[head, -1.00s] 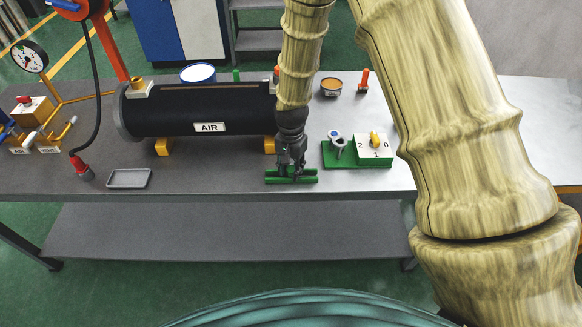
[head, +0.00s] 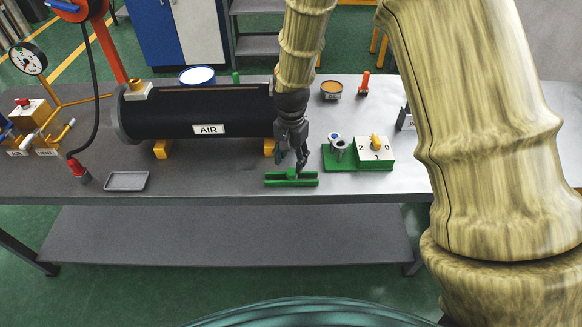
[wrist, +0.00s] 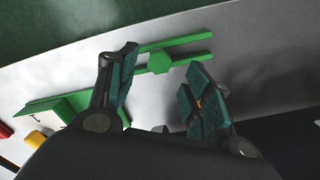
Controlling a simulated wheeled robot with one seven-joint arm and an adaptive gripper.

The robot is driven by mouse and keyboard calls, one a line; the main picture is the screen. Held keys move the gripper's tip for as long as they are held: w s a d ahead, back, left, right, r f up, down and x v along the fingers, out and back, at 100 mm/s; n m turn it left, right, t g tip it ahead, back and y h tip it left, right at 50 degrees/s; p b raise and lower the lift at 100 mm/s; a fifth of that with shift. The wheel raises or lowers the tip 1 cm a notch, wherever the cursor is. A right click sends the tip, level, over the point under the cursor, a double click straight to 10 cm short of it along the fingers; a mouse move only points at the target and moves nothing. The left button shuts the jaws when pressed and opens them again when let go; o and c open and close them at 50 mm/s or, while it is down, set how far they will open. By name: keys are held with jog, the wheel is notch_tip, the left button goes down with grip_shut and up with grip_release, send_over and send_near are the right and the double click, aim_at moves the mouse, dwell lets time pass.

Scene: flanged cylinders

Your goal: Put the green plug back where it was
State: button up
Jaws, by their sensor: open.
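The green plug (head: 292,173) sits on a green two-railed holder (head: 306,180) near the front edge of the bench. In the wrist view the plug (wrist: 160,61) shows as a hexagonal head between the holder's rails (wrist: 190,46). My gripper (head: 292,162) is just above the plug, fingers pointing down. In the wrist view its two fingers are spread apart, with the plug visible beyond the gap and nothing held. The plug's lower part is hidden.
A black AIR cylinder (head: 190,112) lies left of my gripper. A green board (head: 338,161) with a flanged piece and a white dial box (head: 372,150) stands to the right. A grey tray (head: 127,181) is at the left. The bench front between tray and holder is clear.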

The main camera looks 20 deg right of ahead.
aim_at(291, 173)
notch_tip(291, 173, up, 7)
jog(key=b, duration=0.2)
dwell(0.3)
jog(key=shift+f, duration=0.1)
dwell(0.3)
